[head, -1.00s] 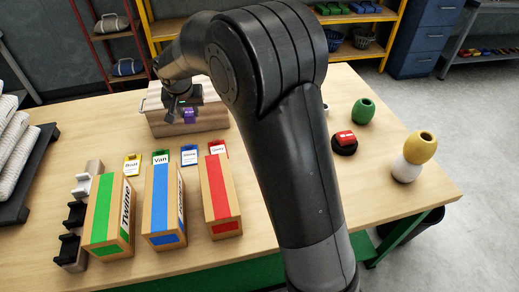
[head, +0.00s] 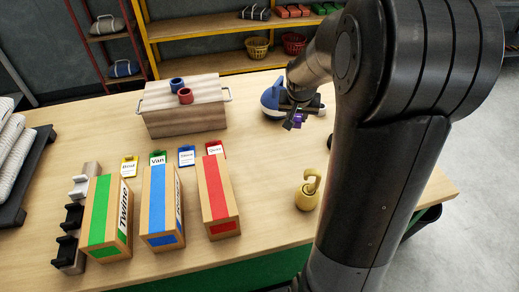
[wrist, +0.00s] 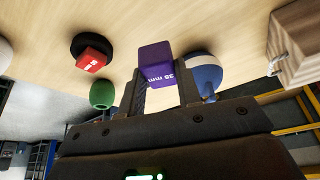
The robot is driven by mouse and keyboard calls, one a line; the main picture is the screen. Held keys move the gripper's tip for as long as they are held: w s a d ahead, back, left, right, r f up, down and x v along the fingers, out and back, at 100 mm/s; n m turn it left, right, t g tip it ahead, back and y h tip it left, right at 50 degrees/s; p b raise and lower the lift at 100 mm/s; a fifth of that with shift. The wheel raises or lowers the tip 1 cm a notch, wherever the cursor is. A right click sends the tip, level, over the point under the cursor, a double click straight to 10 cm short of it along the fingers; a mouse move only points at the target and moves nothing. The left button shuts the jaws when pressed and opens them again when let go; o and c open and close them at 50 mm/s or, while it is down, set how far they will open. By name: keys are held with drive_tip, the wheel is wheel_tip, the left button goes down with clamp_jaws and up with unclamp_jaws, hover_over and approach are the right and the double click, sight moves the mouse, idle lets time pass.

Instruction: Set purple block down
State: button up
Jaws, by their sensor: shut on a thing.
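My gripper (head: 292,112) is shut on the purple block (head: 299,119) and holds it above the back right part of the wooden table. In the wrist view the purple block (wrist: 157,60) sits between the two fingers of my gripper (wrist: 159,82), with white "35 mm" lettering on one face. A blue-and-white rounded object (head: 270,97) is just behind and left of my gripper; it also shows in the wrist view (wrist: 204,75). I cannot tell how high the block is above the table.
A wooden box (head: 185,118) with blue and red rings on its lid stands at the back. Tall cartons (head: 220,200) and colored label cards stand left of center. A yellow hooked object (head: 307,192) is nearer. A red block (wrist: 92,59) rests on a black round base.

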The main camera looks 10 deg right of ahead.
drive_tip(key=f, duration=0.4)
drive_tip(key=shift+w+a+f, duration=0.1)
drive_tip(key=shift+a+f, duration=0.1)
drive_tip(key=shift+f, duration=0.05)
drive_tip(key=w+a+f, duration=0.2)
drive_tip(key=a, duration=0.1)
drive_tip(key=w+a+f, duration=0.2)
drive_tip(key=a+f, duration=0.1)
drive_tip(key=w+a+f, duration=0.2)
drive_tip(key=a, duration=0.1)
drive_tip(key=shift+w+a+f, duration=0.2)
drive_tip(key=shift+a+f, duration=0.05)
drive_tip(key=shift+a, duration=0.1)
drive_tip(key=shift+f, duration=1.9)
drive_tip(key=shift+f, duration=0.15)
drive_tip(key=o, duration=1)
